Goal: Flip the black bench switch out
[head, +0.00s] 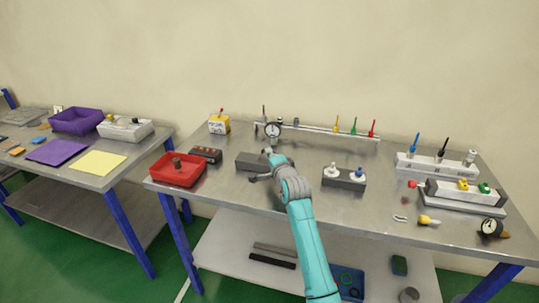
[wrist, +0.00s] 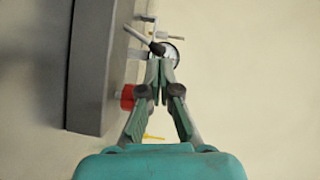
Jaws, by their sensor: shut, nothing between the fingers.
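A black-handled upright lever (head: 444,147) stands between a blue and a white one on a white block (head: 437,168) at the back right of the bench. Another dark upright lever (head: 264,112) stands at the left end of the rear rail (head: 315,128). I cannot tell which is the black bench switch. My gripper (head: 268,152) is at the grey block (head: 249,161), in front of the round gauge. In the wrist view, my gripper (wrist: 161,62) is shut and empty. Its tips are near a grey rod (wrist: 137,35) and the gauge (wrist: 172,50).
Yellow, green and red levers (head: 373,129) stand along the rail. A red tray (head: 178,174) and a yellow box (head: 219,125) are on the left. A dark block with white knobs (head: 344,178) stands right of my arm. A dial (head: 491,227) lies front right.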

